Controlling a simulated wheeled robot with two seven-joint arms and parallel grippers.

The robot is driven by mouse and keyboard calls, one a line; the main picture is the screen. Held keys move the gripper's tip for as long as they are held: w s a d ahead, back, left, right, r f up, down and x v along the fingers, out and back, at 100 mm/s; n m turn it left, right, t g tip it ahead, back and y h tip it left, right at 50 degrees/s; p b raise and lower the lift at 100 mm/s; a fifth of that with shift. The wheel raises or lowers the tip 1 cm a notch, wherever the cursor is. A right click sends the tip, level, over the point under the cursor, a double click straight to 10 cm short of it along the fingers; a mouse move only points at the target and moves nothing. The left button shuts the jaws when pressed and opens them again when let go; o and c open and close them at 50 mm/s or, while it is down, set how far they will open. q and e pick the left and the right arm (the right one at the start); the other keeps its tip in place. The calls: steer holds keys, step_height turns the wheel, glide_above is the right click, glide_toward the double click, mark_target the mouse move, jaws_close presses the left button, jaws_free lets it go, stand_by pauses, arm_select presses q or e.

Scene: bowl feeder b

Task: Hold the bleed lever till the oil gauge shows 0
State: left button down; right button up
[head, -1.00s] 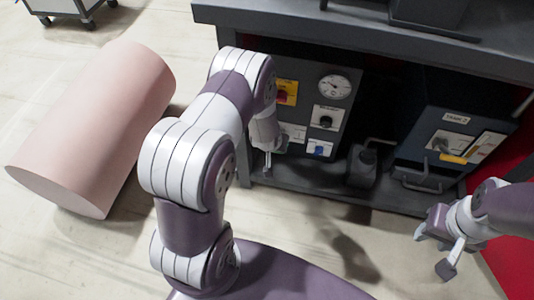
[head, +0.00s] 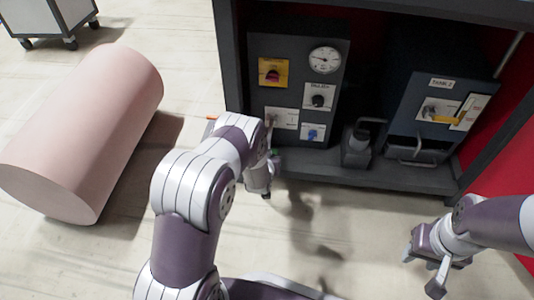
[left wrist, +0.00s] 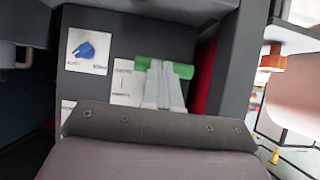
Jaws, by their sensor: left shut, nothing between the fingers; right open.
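The control panel (head: 300,85) in the cabinet carries a round white gauge (head: 325,60), whose reading is too small to make out. Below it are a black knob (head: 318,100) and a blue knob (head: 312,134). The blue knob also shows in the left wrist view (left wrist: 88,50). There, a green bar (left wrist: 187,70), perhaps the lever's handle, crosses the tips of my left gripper (left wrist: 162,72). The fingers are shut with nothing between them; I cannot tell whether they touch the bar. My right gripper (head: 430,265) is open and empty, right of the cabinet front.
A yellow-plated red switch (head: 273,73) sits top left on the panel. A dark can (head: 357,146) stands on the cabinet floor, beside a second unit (head: 435,105) with a yellow handle. A large pink cylinder (head: 85,130) lies on the floor at left. A cart (head: 50,18) stands behind.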

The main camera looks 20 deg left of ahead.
arm_select(q)
steer(key=shift+w+a+f+b, duration=0.15)
steer(key=shift+f+b, duration=0.15)
steer(key=shift+f, duration=0.55)
steer(key=shift+w+d+f+b, duration=0.15)
steer(key=shift+f+b, duration=0.1)
steer(key=shift+f, duration=0.55)
arm_select(e)
steer(key=shift+f, duration=0.65)
arm_select(q)
steer(key=shift+a, duration=0.1)
arm_select(e)
steer(key=shift+s, duration=0.1)
